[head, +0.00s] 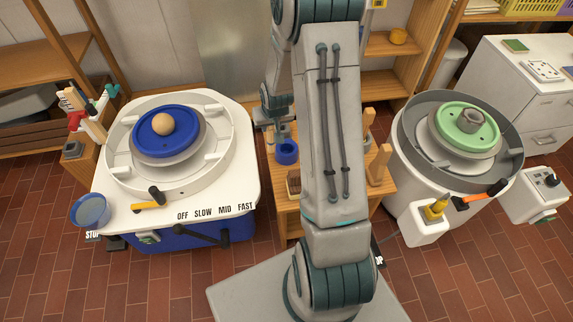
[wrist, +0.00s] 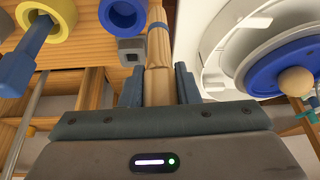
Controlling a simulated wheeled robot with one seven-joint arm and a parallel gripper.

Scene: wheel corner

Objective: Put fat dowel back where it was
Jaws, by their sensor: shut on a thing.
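The fat dowel (wrist: 158,84) is a thick pale wooden rod between the two fingers of my gripper (wrist: 158,72) in the wrist view. My gripper is shut on it. Its far end runs toward the top edge of that view. A small grey square block with a dark hole (wrist: 131,50) is on the wooden top, just left of the dowel. In the head view my gripper (head: 276,112) is small and partly behind my arm, above the wooden stand (head: 288,222) between the two wheels. The dowel cannot be made out there.
A blue ring (wrist: 123,13) and a yellow ring (wrist: 45,17) are left of the dowel. The white wheel (head: 240,150) with a blue disc and wooden ball (head: 164,124) stands left. A grey wheel (head: 408,125) stands right. Wooden posts (head: 380,165) rise from the stand's right side.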

